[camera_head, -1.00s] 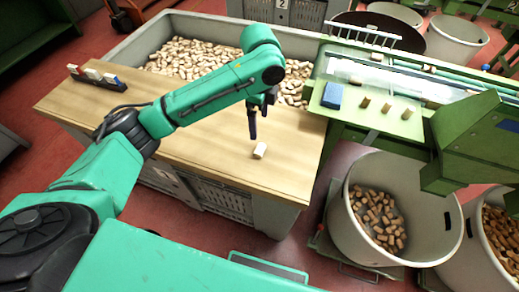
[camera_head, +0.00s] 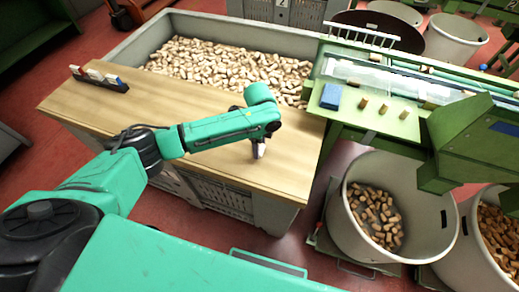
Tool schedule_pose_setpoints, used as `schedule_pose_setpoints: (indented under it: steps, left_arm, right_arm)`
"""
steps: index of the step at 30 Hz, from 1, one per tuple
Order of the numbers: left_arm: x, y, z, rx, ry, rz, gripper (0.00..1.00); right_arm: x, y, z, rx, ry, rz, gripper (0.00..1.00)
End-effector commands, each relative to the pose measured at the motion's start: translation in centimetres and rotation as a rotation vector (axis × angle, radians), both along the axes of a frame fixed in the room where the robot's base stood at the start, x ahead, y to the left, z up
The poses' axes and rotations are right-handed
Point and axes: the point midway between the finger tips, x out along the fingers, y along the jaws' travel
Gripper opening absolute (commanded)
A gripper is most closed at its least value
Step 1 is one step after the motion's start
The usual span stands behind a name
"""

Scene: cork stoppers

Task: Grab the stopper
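A pale cork stopper (camera_head: 262,152) stands out near the front edge of the wooden tabletop (camera_head: 105,108), towards its right end. My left gripper (camera_head: 257,148) points down right at the stopper, its dark fingers partly covering it. I cannot tell whether the fingers are open beside the stopper or shut on it. My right gripper is not in view.
A grey bin (camera_head: 140,35) full of corks lies behind the tabletop. A small dark rack (camera_head: 100,82) stands at the left. A green machine bench (camera_head: 345,125) with a blue block (camera_head: 331,96) and several corks adjoins at the right. Round tubs (camera_head: 345,215) stand on the red floor.

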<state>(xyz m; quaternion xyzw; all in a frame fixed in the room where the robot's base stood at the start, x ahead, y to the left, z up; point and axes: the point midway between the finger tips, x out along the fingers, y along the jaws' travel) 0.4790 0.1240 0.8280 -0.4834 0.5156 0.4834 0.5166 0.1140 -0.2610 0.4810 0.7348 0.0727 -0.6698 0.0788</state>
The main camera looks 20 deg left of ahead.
Motion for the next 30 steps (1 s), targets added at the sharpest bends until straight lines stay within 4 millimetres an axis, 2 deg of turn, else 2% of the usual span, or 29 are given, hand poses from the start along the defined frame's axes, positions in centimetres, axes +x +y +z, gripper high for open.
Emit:
schedule_pose_setpoints:
  steps: [1,3,12,17,20,23,30]
  left_arm:
    - [0.0,0.0,0.0,0.000,0.000,0.000,0.34]
    - [0.0,0.0,0.0,0.000,0.000,0.000,0.07]
    - [0.0,0.0,0.1,0.000,0.000,0.000,0.07]
    - [0.0,-0.1,1.1,-0.001,0.000,-0.001,0.07]
    - [0.1,0.0,2.9,-0.002,-0.003,-0.001,0.07]
    - [0.1,0.0,5.8,-0.002,-0.005,-0.001,0.07]
    - [0.1,-0.1,14.8,-0.002,-0.007,-0.001,0.07]
  right_arm:
    - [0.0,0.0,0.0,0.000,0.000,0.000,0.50]
    - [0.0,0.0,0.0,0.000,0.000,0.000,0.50]
    - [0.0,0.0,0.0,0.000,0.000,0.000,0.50]
    - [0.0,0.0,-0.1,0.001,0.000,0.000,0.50]
    - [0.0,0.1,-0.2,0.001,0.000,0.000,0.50]
    - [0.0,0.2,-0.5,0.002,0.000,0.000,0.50]
    - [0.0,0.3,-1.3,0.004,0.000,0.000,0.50]
